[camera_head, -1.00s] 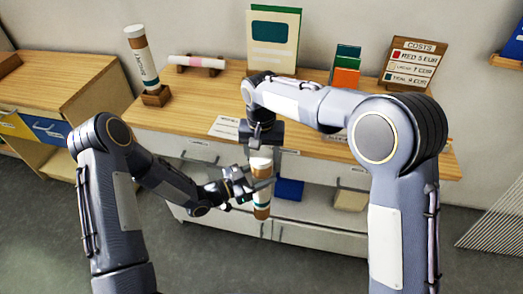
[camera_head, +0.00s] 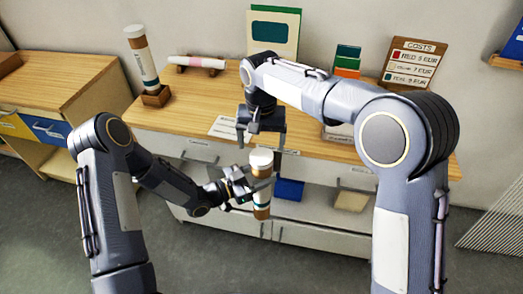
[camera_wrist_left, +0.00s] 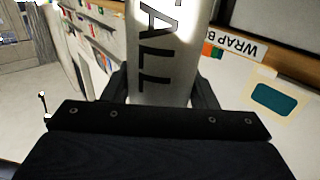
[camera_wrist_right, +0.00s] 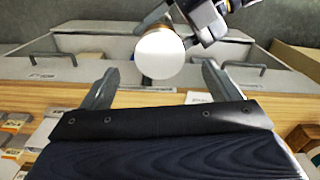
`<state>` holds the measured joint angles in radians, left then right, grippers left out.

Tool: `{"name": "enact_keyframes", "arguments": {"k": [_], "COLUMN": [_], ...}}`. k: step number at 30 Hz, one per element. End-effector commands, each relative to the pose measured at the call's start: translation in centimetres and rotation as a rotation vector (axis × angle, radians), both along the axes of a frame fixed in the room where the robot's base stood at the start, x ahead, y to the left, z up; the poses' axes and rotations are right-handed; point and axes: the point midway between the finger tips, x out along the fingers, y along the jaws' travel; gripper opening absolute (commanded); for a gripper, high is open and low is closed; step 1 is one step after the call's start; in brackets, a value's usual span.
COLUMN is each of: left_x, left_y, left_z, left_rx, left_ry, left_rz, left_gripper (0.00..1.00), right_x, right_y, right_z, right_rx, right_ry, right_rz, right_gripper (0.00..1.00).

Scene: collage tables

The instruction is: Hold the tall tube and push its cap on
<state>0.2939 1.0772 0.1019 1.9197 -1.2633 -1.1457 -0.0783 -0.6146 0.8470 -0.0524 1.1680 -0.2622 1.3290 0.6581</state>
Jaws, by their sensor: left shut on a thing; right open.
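The tall tube (camera_head: 262,196) is upright in front of the table, with a brown band and a white label. My left gripper (camera_head: 256,184) is shut on its middle. In the left wrist view the tube (camera_wrist_left: 160,60) stands between the fingers, with "ALL" readable on it. The white cap (camera_head: 261,158) is at the tube's top end; how far it is pushed on, I cannot tell. My right gripper (camera_head: 265,136) is open and empty above the cap. In the right wrist view the round cap face (camera_wrist_right: 160,53) lies beyond the open fingertips, apart from them.
A second tube (camera_head: 142,58) stands in a wooden holder (camera_head: 157,96) on the wooden table (camera_head: 195,108). A pinkish-white roll (camera_head: 200,62) lies on a rack. A costs sign (camera_head: 408,62) stands at the back right.

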Motion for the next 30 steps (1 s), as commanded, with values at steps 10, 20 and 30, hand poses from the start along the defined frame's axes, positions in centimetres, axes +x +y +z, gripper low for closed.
{"name": "enact_keyframes", "arguments": {"k": [10, 20, 30], "left_x": [0.0, 0.0, 0.0], "left_y": [0.0, 0.0, 0.0], "left_z": [0.1, 0.1, 0.1], "left_rx": [-0.001, -0.001, -0.001], "left_ry": [-0.001, -0.001, -0.001], "left_rz": [0.000, 0.000, 0.000], "left_gripper": [0.12, 0.12, 0.12], "right_x": [0.0, 0.0, 0.0], "right_y": [0.0, 0.0, 0.0], "right_z": [6.1, 7.0, 7.0], "right_rx": [0.000, 0.000, 0.000], "right_ry": [-0.001, 0.001, 0.001], "right_rz": [0.000, 0.000, 0.000], "right_gripper": [0.84, 0.84, 0.84]}}
